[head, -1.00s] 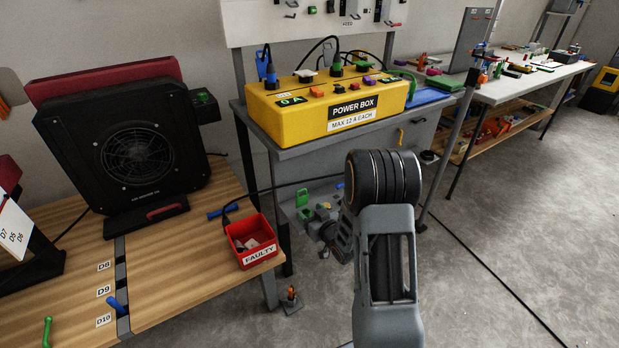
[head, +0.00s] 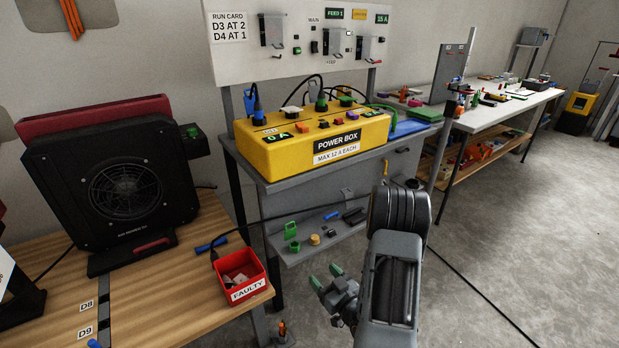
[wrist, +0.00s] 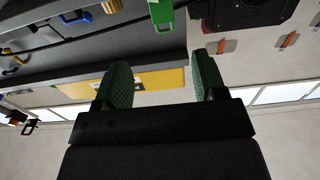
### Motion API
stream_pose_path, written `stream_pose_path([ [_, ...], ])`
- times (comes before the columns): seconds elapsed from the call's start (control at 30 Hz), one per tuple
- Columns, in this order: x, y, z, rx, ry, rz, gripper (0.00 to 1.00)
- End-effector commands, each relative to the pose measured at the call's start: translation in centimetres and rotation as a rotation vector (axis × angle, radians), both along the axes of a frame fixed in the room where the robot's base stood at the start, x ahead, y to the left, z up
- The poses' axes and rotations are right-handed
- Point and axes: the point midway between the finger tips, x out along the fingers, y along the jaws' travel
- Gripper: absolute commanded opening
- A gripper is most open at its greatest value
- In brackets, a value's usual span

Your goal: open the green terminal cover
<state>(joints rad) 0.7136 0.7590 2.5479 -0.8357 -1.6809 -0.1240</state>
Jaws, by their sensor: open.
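A small green part (head: 193,133), which looks like the green terminal cover, sits on a black box at the right side of the black fan unit (head: 125,190). It is small here, and I cannot tell its hinge or edge. My gripper (head: 327,277) is low in the middle of the head view, right of the fan unit and well apart from it. Its two green fingertips are spread with nothing held between them. In the wrist view the open fingers (wrist: 163,82) show empty, with part of the dark fan unit (wrist: 240,14) at the top right.
A grey shelf (head: 300,258) with green, blue, yellow and black small parts lies just behind my gripper. The yellow power box (head: 270,148) stands above it. A red FAULTY bin (head: 240,278) sits on the wooden bench (head: 170,300) to the left. Floor at right is open.

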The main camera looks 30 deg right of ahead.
Motion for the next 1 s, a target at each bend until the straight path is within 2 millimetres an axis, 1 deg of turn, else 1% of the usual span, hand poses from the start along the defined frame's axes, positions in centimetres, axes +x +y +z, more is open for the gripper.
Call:
stream_pose_path([
  [0.03, -0.6, -0.1, 0.5, 0.004, 0.004, -0.003, 0.64],
  [0.13, -1.5, -0.2, 0.5, 0.007, 0.003, -0.004, 0.64],
  [0.37, 0.5, 0.0, 2.6, -0.09, 0.111, 0.02, 0.64],
  [0.47, 1.3, 0.0, 4.0, -0.135, 0.173, 0.022, 0.64],
  [0.67, 3.0, -0.1, 7.4, -0.224, 0.311, 0.008, 0.64],
  [0.8, 3.8, -0.2, 10.3, -0.276, 0.408, -0.016, 0.64],
  [1.0, 4.3, -0.1, 14.4, -0.318, 0.529, -0.061, 0.64],
])
